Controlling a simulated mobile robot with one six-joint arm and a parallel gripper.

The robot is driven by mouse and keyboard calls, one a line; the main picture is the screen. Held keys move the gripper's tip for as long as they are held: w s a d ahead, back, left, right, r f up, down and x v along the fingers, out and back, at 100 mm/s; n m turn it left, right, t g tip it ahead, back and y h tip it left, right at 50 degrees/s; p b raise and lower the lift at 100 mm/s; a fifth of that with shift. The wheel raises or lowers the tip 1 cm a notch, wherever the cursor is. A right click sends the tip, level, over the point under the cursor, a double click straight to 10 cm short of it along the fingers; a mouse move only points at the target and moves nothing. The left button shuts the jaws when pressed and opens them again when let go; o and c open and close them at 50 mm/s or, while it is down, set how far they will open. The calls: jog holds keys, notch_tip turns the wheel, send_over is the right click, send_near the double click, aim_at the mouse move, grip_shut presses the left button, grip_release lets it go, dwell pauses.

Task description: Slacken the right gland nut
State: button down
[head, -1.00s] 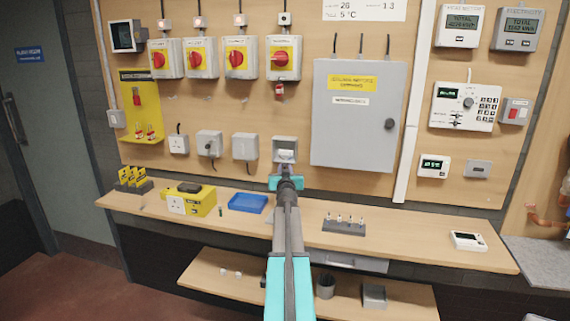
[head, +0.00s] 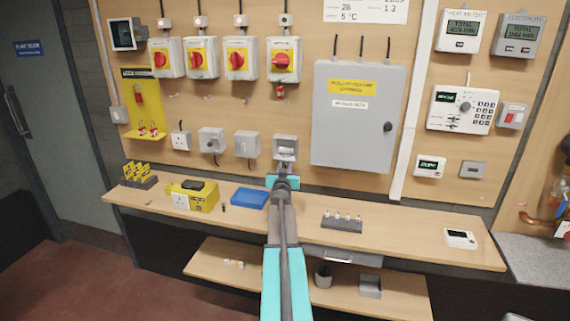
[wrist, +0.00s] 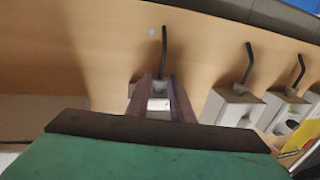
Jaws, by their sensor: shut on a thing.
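A grey open-fronted box (head: 285,142) is on the wall panel above the bench, with a pale part inside. My gripper (wrist: 159,80) is at its lower side, and its two dark fingers are shut on a small grey gland nut (wrist: 159,87) at the box's edge. A black cable (wrist: 164,50) runs out from between the fingertips. A white part (wrist: 159,104) shows between the fingers. In the head view my gripper hides the nut. I cannot tell whether another gland sits beside it.
Other grey boxes with cables (wrist: 235,103) sit beside it on the wall. Below are a wooden bench (head: 400,237), a blue tray (head: 250,198), a yellow tester (head: 195,195) and a dark rack (head: 342,226). A large grey cabinet (head: 355,150) is to the right.

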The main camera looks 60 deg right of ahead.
dwell(0.4)
jog(key=c, duration=1.8)
grip_release()
jog(key=shift+c, duration=0.2)
jog(key=shift+a, duration=0.1)
jog(key=b+v, duration=0.1)
jog(key=v, duration=1.2)
jog(key=shift+s+a, duration=0.2)
jog(key=shift+a, duration=0.1)
jog(key=shift+w+a, duration=0.1)
